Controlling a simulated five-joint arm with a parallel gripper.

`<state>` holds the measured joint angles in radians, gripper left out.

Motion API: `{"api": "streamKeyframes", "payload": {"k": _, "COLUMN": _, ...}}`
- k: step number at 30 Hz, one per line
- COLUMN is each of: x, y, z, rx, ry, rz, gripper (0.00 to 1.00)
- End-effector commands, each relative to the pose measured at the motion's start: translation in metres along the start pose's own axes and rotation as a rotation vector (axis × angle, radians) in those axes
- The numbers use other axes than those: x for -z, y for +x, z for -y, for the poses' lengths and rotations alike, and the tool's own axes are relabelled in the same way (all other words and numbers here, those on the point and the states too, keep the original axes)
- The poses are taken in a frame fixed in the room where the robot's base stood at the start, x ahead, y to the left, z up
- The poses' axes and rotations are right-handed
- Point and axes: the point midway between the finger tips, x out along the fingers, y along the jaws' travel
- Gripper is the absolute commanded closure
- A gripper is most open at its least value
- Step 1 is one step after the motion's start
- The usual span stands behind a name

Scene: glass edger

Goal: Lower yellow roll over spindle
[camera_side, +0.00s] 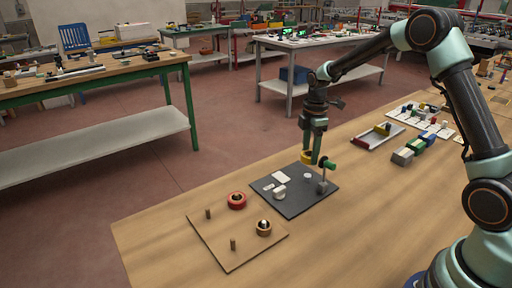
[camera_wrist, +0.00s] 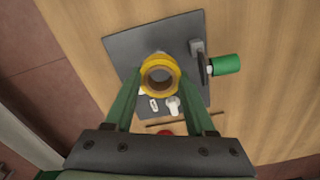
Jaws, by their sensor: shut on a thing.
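My gripper (camera_side: 309,152) is shut on the yellow roll (camera_side: 306,158), holding it by its sides above the dark plate (camera_side: 296,208). In the wrist view the yellow roll (camera_wrist: 160,74) sits between the green fingers, its open hole facing the camera. I cannot tell a spindle under the roll. Two bare upright pegs stand on the brown board at the front, one at the left (camera_side: 208,213) and one nearer (camera_side: 233,244). The roll is apart from both.
A grey post with a green cylinder (camera_side: 330,164) stands close right of the roll. White pieces (camera_side: 279,192) lie on the dark plate. The brown board (camera_side: 219,249) also carries a red roll (camera_side: 237,201) and a tan roll (camera_side: 264,229). A tray (camera_side: 366,141) and blocks (camera_side: 403,157) lie behind right.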

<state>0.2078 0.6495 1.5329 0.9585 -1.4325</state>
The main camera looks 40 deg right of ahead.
Motion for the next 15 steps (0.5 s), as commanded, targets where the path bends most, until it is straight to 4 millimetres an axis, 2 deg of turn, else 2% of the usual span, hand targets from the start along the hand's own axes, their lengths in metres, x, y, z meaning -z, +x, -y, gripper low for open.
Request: {"api": "streamKeyframes", "payload": {"k": 15, "x": -0.002, "y": 0.025, "z": 0.001, "rx": 0.001, "ry": 0.002, "rz": 0.0, "gripper": 0.99}}
